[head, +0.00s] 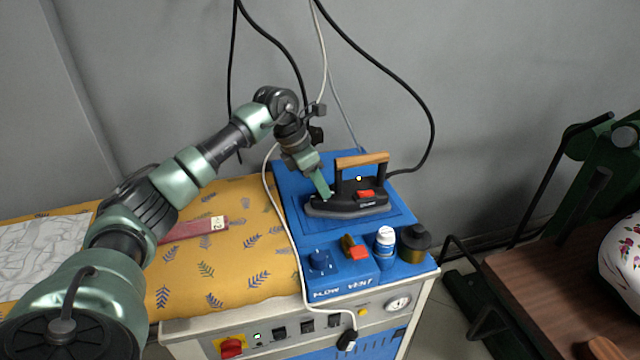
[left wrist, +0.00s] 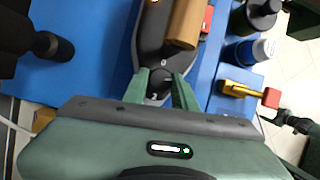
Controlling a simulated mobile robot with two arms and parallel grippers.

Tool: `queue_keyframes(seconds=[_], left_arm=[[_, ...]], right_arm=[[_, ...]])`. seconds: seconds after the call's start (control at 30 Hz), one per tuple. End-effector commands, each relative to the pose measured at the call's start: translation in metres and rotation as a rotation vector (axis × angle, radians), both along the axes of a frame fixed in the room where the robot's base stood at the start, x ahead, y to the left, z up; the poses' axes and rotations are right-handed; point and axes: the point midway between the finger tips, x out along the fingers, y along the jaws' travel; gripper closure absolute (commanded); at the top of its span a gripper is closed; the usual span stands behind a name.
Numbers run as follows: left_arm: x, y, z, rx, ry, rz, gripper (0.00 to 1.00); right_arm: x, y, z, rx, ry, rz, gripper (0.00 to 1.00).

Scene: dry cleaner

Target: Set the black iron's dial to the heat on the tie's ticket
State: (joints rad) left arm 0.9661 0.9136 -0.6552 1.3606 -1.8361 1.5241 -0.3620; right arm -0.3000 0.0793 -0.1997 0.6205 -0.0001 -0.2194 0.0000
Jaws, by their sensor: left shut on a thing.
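The black iron (head: 347,203) with a wooden handle (head: 362,159) and a red switch rests flat on the blue plate. My left gripper (head: 326,194) reaches down to the iron's left end. In the left wrist view, its two green fingers (left wrist: 164,78) are closed on the small dark dial (left wrist: 161,86) on the iron. The dial's setting cannot be read. The dark red tie (head: 190,231) lies on the yellow patterned board, partly behind my left arm. Its pale ticket (head: 217,223) has a small mark, too small to read surely. My right gripper is not in view.
Beside the iron stand a white-capped blue bottle (head: 384,242) and a dark pot (head: 413,244). A blue control box (head: 340,277) with knobs sits in front. Cables hang behind. A brown table (head: 545,290) is at the right. The yellow board (head: 235,265) is mostly clear.

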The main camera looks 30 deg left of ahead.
Motion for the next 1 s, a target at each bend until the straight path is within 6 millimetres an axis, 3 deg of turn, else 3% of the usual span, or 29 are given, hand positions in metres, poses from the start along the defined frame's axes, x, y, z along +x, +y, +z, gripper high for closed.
queue_keyframes(seconds=[0.6, 1.0], left_arm=[[0.0053, 0.0017, 0.0015, -0.002, -0.002, -0.577, 1.00], [0.0071, 0.0021, 0.0014, -0.001, -0.003, -0.852, 1.00]], right_arm=[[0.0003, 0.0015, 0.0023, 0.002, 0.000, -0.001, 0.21], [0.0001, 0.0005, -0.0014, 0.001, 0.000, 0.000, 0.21]])
